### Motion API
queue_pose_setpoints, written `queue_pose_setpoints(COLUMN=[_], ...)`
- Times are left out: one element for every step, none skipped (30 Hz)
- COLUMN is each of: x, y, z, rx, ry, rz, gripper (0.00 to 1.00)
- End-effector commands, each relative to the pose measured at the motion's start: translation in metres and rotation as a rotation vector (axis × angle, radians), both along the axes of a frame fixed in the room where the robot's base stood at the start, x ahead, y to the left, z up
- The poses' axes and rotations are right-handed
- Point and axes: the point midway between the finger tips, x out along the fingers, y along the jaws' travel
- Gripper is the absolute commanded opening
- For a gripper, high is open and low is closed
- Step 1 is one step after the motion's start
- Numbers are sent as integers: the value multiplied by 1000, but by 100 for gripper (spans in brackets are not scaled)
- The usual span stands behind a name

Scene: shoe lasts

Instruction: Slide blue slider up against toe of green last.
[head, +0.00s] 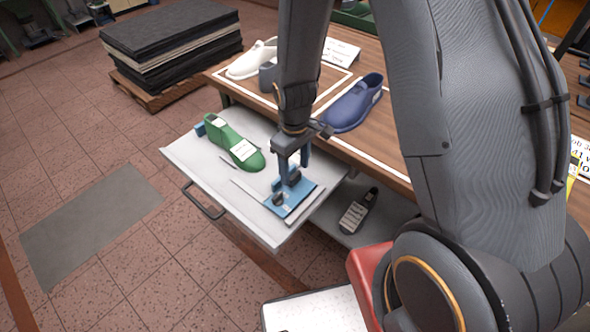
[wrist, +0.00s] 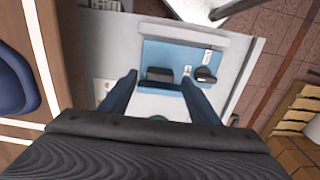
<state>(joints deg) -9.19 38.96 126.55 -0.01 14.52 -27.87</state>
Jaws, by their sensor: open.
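The green last (head: 230,140) lies in a pulled-out light grey drawer, with a white label on top and its rounded toe toward my gripper. A sliver of green (wrist: 157,118) shows in the wrist view, mostly hidden by my gripper body. The blue slider (head: 300,203) is a flat plate with a dark upright block and a black knob, apart from the toe. In the wrist view the slider (wrist: 190,52) lies below my fingers. My gripper (head: 291,178) is open, pointing down over the slider. Its fingers (wrist: 158,78) stand either side of the dark block; contact cannot be told.
The drawer (head: 262,232) has a dark handle (head: 203,203) at its front. A blue last (head: 353,103) and a white last (head: 252,58) stand on the wooden bench. A dark handheld device (head: 358,211) lies on a grey surface beside the drawer.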

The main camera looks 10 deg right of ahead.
Motion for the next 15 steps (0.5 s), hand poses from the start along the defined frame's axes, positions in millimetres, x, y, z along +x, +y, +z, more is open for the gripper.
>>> queue_pose_setpoints(x=[0, 0, 0, 0, -1, 0, 0, 0, 0, 0, 0, 0, 0, 0, 0], y=[0, 0, 0, 0, 0, 0, 0, 0, 0, 0, 0, 0, 0, 0, 0], z=[-5, -7, -10, -12, -14, -15, -16, -17, -18, -18, -19, -19, -19, -19, -19], rx=[0, 0, 0, 0, 0, -1, 0, 1, 1, 1, 0, 0, 0, 0, 0], ry=[1, 1, 1, 1, 1, 1, 0, -1, -1, -1, -1, -1, -1, -1, -1], rz=[0, 0, 0, 0, 0, 0, -1, -1, -1, -1, -1, -1, -1, -1, -1], gripper=[56, 56, 56, 56, 56, 56, 56, 56, 56, 56, 56, 56, 56, 56, 56])
